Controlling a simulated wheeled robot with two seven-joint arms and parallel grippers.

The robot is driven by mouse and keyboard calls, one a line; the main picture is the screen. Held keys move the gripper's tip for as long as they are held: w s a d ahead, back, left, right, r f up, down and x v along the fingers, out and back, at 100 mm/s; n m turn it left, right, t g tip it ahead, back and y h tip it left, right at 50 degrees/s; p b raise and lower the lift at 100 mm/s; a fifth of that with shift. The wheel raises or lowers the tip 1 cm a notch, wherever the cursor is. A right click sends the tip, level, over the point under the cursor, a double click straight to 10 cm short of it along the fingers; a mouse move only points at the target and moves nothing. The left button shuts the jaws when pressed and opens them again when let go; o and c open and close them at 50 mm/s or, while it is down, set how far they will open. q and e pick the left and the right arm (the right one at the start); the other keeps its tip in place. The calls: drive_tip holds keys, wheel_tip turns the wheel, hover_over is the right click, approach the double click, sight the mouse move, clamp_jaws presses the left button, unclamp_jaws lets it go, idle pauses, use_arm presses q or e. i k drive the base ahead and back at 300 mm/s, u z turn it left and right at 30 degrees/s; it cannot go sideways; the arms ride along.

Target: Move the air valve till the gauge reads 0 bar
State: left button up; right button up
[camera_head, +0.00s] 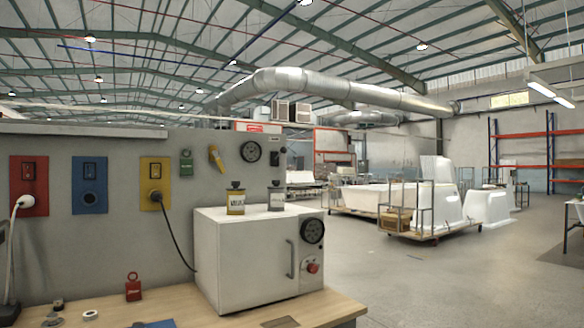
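A round black-faced gauge (250,151) is mounted on the grey wall panel (120,240) at the left. A yellow lever (216,157) that looks like the air valve is on the panel just left of the gauge, its handle tilted. The gauge's needle and numbers are too small to read. A second dark dial (312,231) is on the front of a white box (245,260), above a red knob (313,267). Neither of my grippers shows in this view.
The white box stands on a wooden bench (190,308), carrying two small bottles. Red, blue and yellow sockets (154,183) line the panel; a black cable hangs from the yellow one. A red padlock (133,287) is on the bench. Open floor lies right, with white tub shells (440,200) beyond.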

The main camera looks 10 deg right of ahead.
sight(214, 153)
drive_tip(key=z, duration=0.25)
drive_tip(key=i, duration=1.15)
drive_tip(key=u, duration=0.55)
